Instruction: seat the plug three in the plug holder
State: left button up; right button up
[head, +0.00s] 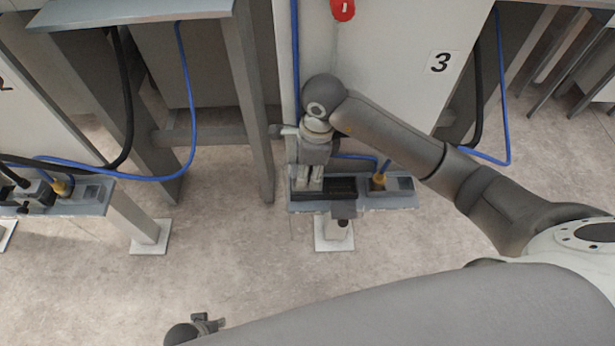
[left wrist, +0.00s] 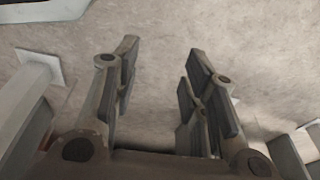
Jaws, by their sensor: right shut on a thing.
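My right gripper (head: 309,184) points down at the left part of the plug holder's shelf (head: 402,205) under the panel marked 3. It is shut on what I take to be plug three; its fingers and body mostly hide the piece. A black ribbed block (head: 342,187) sits just right of the fingers. Whether the plug is down in the holder cannot be told. My left gripper (head: 208,324) shows only in part at the bottom of the head view. In the left wrist view my left gripper (left wrist: 158,75) is open and empty above the floor.
A red tag (head: 343,9) hangs above. A neighbouring shelf (head: 95,205) with cables is at the left. Grey legs (head: 250,100) stand between stations. The floor in front is clear.

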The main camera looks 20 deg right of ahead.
notch_tip(320, 180, down, 3)
jog(key=shift+r, duration=0.15)
pick_arm(q)
jog(key=shift+w+r, duration=0.4)
jog(key=shift+r, duration=0.2)
jog(key=shift+s, duration=0.1)
pick_arm(e)
jog(key=shift+f, duration=0.2)
jog(key=o, duration=0.9)
pick_arm(q)
jog(key=shift+w+r, duration=0.3)
jog(key=shift+r, duration=0.1)
jog(key=s+f+p, duration=0.1)
jog(key=s+f, duration=0.2)
jog(key=f, duration=0.2)
jog(key=shift+s+a, duration=0.15)
jog(key=shift+a, duration=0.05)
pick_arm(e)
jog(key=r, duration=0.4)
jog(key=d+r, duration=0.1)
jog(key=r, duration=0.7)
jog(key=shift+s+d, duration=0.2)
jog(key=shift+s, duration=0.05)
